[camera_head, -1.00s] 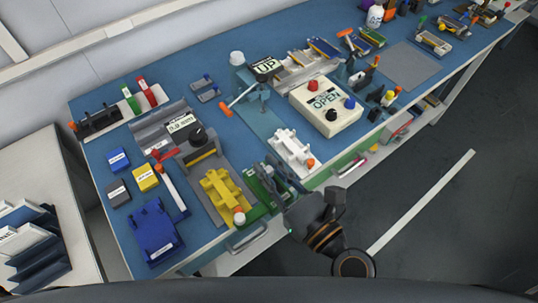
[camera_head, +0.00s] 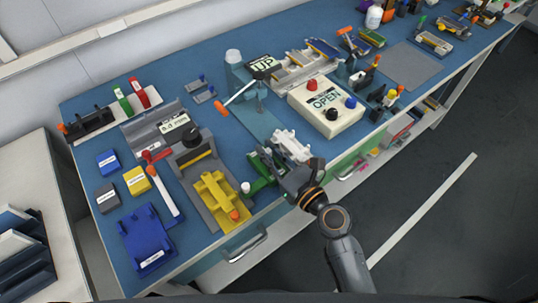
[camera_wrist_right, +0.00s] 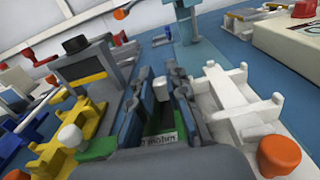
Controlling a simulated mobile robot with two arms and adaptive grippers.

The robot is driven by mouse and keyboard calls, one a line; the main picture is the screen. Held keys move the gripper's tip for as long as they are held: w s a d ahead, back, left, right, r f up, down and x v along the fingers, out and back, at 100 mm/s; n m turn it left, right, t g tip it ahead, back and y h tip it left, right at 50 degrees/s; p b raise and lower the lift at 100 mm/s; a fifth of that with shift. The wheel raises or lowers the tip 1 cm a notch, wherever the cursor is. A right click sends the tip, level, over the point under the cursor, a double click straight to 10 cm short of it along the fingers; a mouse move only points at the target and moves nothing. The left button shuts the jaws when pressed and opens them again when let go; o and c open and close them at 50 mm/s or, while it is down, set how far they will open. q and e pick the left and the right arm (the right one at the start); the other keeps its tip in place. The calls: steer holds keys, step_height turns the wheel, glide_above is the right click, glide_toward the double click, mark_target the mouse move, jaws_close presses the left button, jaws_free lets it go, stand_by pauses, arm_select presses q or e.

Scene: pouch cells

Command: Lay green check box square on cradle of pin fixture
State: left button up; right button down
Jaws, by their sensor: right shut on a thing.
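The green check box (camera_head: 261,184) is held in my right gripper (camera_head: 264,157), at the bench's front edge between a yellow cradle and a white one. In the right wrist view, my right gripper (camera_wrist_right: 161,86) is shut on the green check box (camera_wrist_right: 97,149), with a partly hidden label between the fingers and a white knob at left. The pin fixture appears to be the blue-grey stand (camera_head: 237,72) with an "UP" sign; the white cradle (camera_head: 291,146) lies in front of it, just right of the gripper. The white cradle (camera_wrist_right: 238,103) looks empty. My left gripper is not in view.
The yellow cradle (camera_head: 217,195) of a grey gauge stands close left of the held box. A cream control box (camera_head: 325,108) marked "OPEN" stands right of the white cradle. A blue tray (camera_head: 147,240) lies at the front left. An orange lever (camera_head: 235,94) sticks out from the stand.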

steer(key=shift+f, duration=0.15)
steer(key=shift+f, duration=0.15)
steer(key=c, duration=1.3)
jaws_free()
